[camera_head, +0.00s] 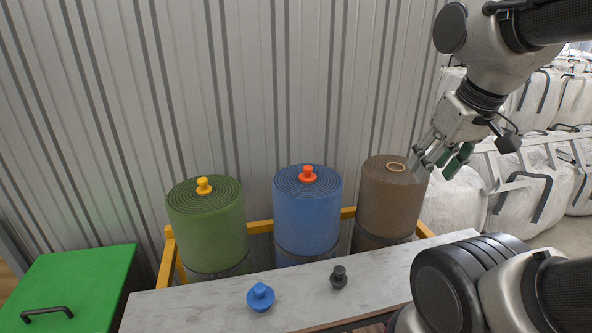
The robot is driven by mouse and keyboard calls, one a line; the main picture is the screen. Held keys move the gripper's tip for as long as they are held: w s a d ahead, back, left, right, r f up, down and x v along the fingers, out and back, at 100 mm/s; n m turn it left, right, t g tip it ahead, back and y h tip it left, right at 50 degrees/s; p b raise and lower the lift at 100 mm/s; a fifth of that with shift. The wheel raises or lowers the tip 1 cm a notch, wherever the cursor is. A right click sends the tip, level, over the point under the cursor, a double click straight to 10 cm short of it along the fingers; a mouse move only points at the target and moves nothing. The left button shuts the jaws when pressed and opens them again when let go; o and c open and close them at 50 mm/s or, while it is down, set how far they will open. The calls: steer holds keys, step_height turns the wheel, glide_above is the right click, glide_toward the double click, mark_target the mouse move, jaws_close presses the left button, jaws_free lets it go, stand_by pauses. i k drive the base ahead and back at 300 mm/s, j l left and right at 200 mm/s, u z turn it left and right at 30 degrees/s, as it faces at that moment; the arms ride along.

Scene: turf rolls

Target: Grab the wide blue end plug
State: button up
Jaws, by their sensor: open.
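The wide blue end plug (260,297) stands on the grey marbled counter (200,306), near its middle in the head view. It has a broad round base with a smaller knob on top. My gripper (436,166) is open and empty. It hangs high at the right, beside the top of the brown roll, well above and to the right of the blue plug. Nothing hides the plug.
A smaller dark plug (339,277) stands right of the blue one. Behind the counter stand a green roll (207,232) with a yellow plug (203,186), a blue roll (306,220) with an orange plug (308,174), and a brown roll (385,205) with an open core. A green lid (75,285) is at left.

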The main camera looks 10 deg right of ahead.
mark_target(260, 298)
steer(key=k+j, duration=0.8)
steer(key=j, duration=0.1)
